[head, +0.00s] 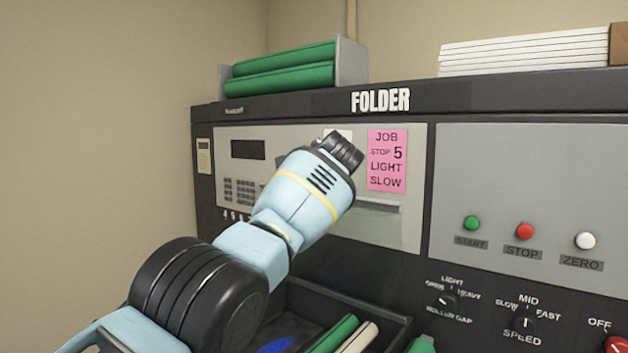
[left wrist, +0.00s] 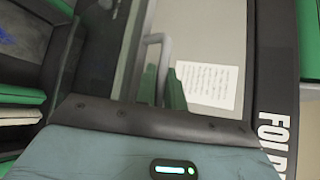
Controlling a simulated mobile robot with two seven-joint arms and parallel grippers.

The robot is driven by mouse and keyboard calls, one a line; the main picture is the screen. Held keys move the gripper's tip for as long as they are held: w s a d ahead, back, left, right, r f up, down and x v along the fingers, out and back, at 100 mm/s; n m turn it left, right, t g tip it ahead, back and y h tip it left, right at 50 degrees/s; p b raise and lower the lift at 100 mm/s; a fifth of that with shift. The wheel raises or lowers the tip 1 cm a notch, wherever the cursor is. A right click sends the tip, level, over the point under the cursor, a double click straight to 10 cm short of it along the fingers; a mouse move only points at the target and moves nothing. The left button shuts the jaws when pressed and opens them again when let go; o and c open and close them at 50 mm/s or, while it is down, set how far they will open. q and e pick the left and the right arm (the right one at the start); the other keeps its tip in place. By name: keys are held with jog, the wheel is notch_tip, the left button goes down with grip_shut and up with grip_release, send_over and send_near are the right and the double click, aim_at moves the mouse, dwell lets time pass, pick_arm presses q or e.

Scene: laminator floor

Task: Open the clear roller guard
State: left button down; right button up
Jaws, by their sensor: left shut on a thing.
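The machine marked FOLDER (head: 380,100) fills the wall side of the head view. A pale, glossy front panel (head: 405,228) behind my left arm may be the clear guard; I cannot tell its edges for sure. In the left wrist view, a grey bar handle (left wrist: 155,42) stands out from a see-through, reflective pane (left wrist: 212,32). My left gripper (left wrist: 161,88) has its green fingers at the end of this handle and is shut on it. In the head view, the forearm hides the fingers. The guard looks closed. My right gripper is not in view.
A pink job note (head: 387,160) hangs beside my wrist. Green, red and white buttons (head: 524,231) and dark knobs (head: 525,323) are at the right. A dark tray (head: 340,298) with green and white items lies below my arm. Green rolls (head: 280,78) and white sheets (head: 525,50) sit on top.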

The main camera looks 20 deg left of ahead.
pick_arm(q)
jog(key=shift+f, duration=0.1)
jog(key=c, duration=1.5)
grip_release()
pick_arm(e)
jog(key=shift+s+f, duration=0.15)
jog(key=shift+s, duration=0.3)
pick_arm(q)
jog(key=shift+f, duration=0.1)
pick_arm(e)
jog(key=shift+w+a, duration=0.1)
